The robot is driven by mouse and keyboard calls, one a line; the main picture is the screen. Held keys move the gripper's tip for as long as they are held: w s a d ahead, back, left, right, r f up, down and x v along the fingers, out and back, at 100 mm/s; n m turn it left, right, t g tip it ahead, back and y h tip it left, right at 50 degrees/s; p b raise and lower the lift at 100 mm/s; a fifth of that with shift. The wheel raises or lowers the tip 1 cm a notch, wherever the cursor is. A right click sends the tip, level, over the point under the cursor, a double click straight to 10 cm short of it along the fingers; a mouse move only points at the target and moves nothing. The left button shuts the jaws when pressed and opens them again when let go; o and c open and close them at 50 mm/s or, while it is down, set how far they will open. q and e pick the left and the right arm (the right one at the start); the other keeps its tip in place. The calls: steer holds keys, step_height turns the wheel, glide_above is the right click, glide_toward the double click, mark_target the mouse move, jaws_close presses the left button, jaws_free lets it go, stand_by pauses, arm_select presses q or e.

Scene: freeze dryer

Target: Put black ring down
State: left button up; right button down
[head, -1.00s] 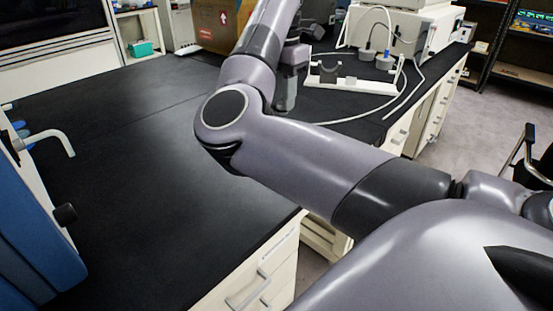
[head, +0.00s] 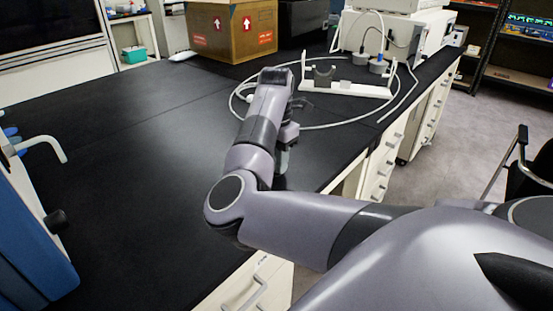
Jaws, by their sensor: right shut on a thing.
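My right arm comes in from the right and reaches over the black bench top (head: 130,150). Its right gripper (head: 282,165) hangs down beyond the forearm, above the right part of the bench. The forearm and wrist largely cover the fingers. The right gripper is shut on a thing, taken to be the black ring. The ring itself cannot be made out against the dark bench and my arm. My left gripper is not in view.
A white stand (head: 347,87) with a grey curved cradle lies on the bench past my wrist. A white hose (head: 325,126) loops around it. A white instrument (head: 395,35) and a cardboard box (head: 232,30) stand behind. The bench's left and middle are clear.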

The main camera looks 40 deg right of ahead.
steer(key=shift+f, duration=0.1)
steer(key=c, duration=0.9)
jaws_free()
